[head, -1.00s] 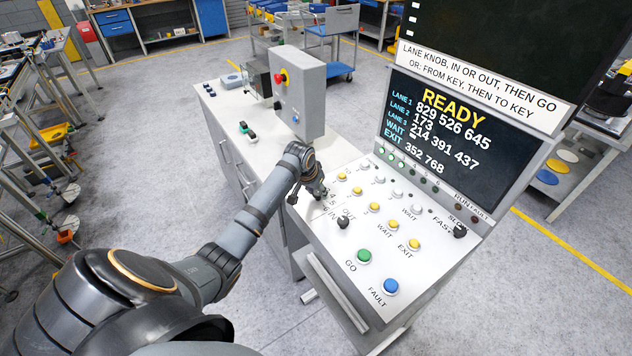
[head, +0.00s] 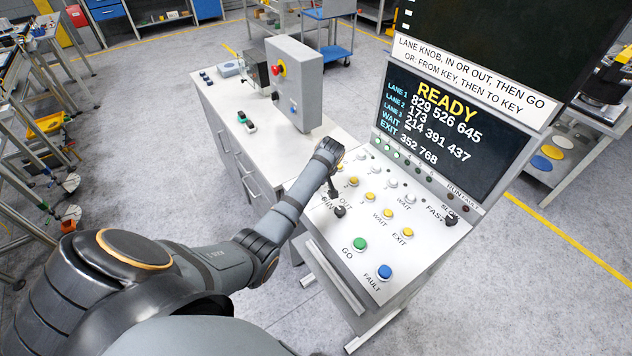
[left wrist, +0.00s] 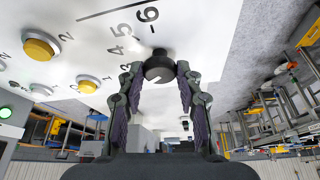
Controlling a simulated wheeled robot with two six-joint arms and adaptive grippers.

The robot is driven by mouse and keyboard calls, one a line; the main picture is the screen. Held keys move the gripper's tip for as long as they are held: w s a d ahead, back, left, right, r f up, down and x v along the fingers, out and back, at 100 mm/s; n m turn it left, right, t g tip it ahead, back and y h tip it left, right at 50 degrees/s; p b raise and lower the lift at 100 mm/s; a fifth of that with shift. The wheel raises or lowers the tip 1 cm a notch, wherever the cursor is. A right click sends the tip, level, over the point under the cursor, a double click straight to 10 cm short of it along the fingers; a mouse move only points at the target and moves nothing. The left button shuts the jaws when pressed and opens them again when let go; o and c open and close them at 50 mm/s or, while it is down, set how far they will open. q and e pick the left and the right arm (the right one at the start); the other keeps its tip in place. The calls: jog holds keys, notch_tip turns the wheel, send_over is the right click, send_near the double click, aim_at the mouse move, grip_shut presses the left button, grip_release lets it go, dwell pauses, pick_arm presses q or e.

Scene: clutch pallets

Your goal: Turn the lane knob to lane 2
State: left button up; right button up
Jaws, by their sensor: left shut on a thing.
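The lane knob, a black round knob (left wrist: 159,67), sits between my left fingertips in the left wrist view. Printed numbers 3, 4, 5 and 6 curve around it on the white panel. My left gripper (left wrist: 160,78) is shut on it, with a finger on each side. In the head view my left gripper (head: 333,188) points down at the left part of the sloped control panel (head: 322,228) and hides the lane knob there. I cannot tell which lane the knob points to. My right gripper is not in view.
A black IN/OUT knob (head: 340,211) stands close to my gripper. Yellow and white buttons, a green GO button (head: 360,244) and a blue FAULT button (head: 385,271) fill the panel. The screen (head: 440,140) reads READY. A grey box (head: 295,85) stands behind on the bench.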

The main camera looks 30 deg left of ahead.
pick_arm(q)
jog(key=shift+w+n+g+y+b, duration=0.1)
jog(key=shift+n+g+y+b, duration=0.2)
jog(key=shift+n, duration=0.65)
jog(key=shift+w+n+g+b, duration=0.1)
jog(key=shift+n+g, duration=0.3)
jog(key=shift+n, duration=0.55)
jog(key=o, duration=1.1)
jog(key=v, duration=1.2)
